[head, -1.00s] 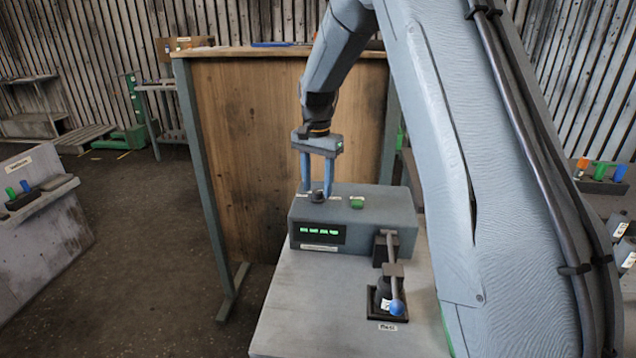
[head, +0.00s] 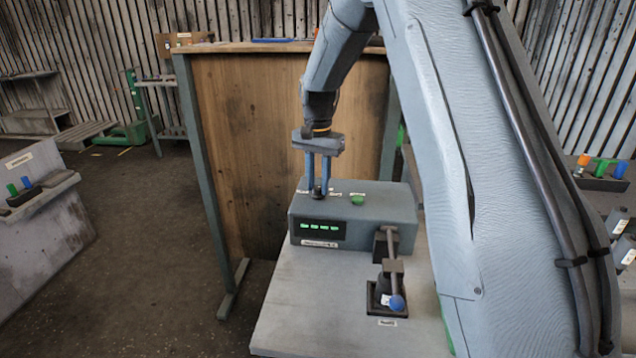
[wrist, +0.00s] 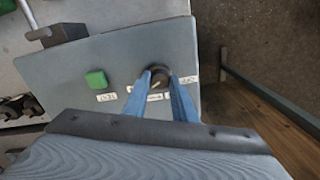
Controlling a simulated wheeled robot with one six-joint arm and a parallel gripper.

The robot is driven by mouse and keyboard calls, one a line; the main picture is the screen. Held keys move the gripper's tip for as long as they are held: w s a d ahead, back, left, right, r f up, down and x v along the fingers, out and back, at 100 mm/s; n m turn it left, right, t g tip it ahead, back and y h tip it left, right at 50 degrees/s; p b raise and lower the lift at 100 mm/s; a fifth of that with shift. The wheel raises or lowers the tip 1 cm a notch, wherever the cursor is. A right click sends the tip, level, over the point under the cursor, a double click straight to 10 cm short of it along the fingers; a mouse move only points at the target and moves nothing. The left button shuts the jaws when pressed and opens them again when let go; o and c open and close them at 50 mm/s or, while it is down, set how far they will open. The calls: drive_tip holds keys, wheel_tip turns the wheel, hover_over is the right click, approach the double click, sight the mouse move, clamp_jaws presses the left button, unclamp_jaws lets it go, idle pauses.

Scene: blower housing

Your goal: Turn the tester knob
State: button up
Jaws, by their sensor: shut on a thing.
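The tester (head: 370,212) is a grey box on a grey bench, with a lit green display (head: 318,229) on its front. Its dark round knob (wrist: 159,76) is on the top face and shows between my fingertips in the wrist view. My gripper (head: 318,190) points down from above, its two blue fingers shut on the knob, one on each side.
A lever clamp with a blue ball end (head: 397,303) stands on the bench in front of the tester. A wooden panel (head: 290,140) rises behind the bench. The bench's front left surface (head: 300,310) is bare.

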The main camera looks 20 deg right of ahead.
sight(318, 187)
drive_tip(key=n, duration=0.6)
drive_tip(key=shift+n, duration=0.3)
drive_tip(key=n, duration=0.6)
drive_tip(key=shift+w+r, duration=0.1)
drive_tip(key=n, duration=0.7)
drive_tip(key=shift+n, duration=0.3)
drive_tip(key=n, duration=0.6)
drive_tip(key=shift+b, duration=0.3)
drive_tip(key=o, duration=1)
drive_tip(key=shift+o, duration=0.2)
drive_tip(key=shift+r+b, duration=1.25)
drive_tip(key=shift+r, duration=2.65)
